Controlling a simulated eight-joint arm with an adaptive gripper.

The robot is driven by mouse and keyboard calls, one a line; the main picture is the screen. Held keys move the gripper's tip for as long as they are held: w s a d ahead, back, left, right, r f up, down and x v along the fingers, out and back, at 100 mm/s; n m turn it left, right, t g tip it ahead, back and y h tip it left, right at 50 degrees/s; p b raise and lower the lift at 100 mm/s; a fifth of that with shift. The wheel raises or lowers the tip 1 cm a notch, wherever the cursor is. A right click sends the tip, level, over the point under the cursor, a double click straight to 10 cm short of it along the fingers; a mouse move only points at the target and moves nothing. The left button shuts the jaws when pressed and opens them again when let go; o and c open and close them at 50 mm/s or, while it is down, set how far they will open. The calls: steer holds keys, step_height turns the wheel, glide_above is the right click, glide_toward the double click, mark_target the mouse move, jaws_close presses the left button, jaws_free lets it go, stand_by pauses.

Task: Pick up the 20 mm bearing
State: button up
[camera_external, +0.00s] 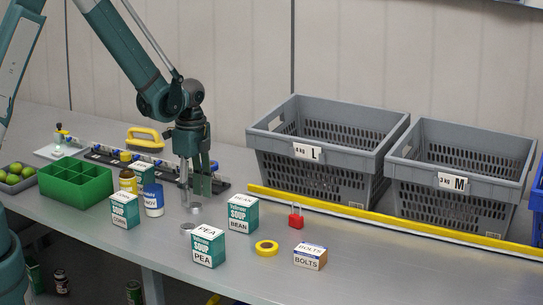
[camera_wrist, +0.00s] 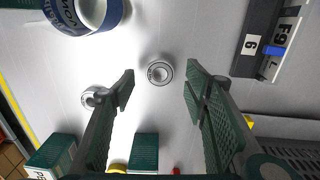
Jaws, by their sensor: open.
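Two metal ring-shaped bearings lie flat on the grey table. One bearing (camera_wrist: 159,72) shows whole in the wrist view, between and beyond my open fingertips; it is also below my gripper in the external view (camera_external: 195,208). The other bearing (camera_wrist: 90,97) is left of my left finger, partly hidden by it, and shows nearer the camera in the external view (camera_external: 187,228). No size marking is readable, so I cannot tell which is 20 mm. My gripper (camera_external: 196,188) points down above the table, open and empty, its fingertips (camera_wrist: 160,76) apart on either side of the first bearing.
A blue-and-white can (camera_external: 153,200) stands left of my gripper. Yellow tape (camera_external: 267,248), a red padlock (camera_external: 296,221) and a bolts box (camera_external: 310,257) lie right. A dark rail (camera_wrist: 257,38) runs behind. Grey totes (camera_external: 375,160) stand farther back.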

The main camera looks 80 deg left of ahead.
mark_target(195, 205)
steer(key=shift+f, duration=1.3)
steer(key=c, duration=1.1)
steer(key=shift+r, duration=0.15)
steer(key=shift+r, duration=4.9)
